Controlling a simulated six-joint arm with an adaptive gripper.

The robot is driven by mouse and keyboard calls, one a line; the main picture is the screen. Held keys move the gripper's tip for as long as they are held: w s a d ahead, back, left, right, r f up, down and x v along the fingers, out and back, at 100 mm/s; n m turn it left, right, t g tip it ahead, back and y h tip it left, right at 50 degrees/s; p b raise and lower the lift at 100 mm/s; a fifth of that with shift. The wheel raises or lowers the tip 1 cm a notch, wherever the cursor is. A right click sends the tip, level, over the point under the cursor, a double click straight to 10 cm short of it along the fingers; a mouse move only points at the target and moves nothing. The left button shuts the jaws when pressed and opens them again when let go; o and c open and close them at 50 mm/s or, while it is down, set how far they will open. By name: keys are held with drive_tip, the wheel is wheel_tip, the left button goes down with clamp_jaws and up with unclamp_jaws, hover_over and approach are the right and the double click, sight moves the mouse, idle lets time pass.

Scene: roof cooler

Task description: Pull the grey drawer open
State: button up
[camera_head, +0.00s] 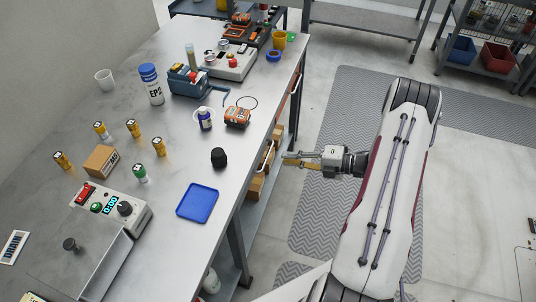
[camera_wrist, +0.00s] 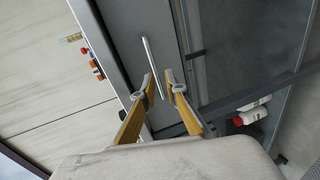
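The grey drawer front (camera_wrist: 158,22) sits under the bench edge in the wrist view. Its pale bar handle (camera_wrist: 148,55) runs along the front. In the head view the handle (camera_head: 267,156) shows just below the bench's right edge. My gripper (camera_wrist: 161,85) is open, its two yellow-brown fingers apart, with the near end of the handle appearing between the fingertips. I cannot tell whether either finger touches it. In the head view my gripper (camera_head: 287,157) points left at the handle from the aisle side. The drawer looks shut, though most of it is hidden under the worktop.
The metal bench (camera_head: 222,170) carries a blue tray (camera_head: 198,202), a black knob-like item (camera_head: 218,158), batteries and devices. Below it are a lower shelf and a bench leg (camera_head: 238,245).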

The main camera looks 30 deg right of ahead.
sight(268, 154)
drive_tip(key=shift+a+r+n, duration=0.15)
drive_tip(key=shift+r+n, duration=0.25)
drive_tip(key=shift+r, duration=0.1)
drive_tip(key=shift+w+a, duration=0.1)
drive_tip(key=shift+w, duration=0.05)
drive_tip(key=shift+x, duration=3.75)
clamp_jaws()
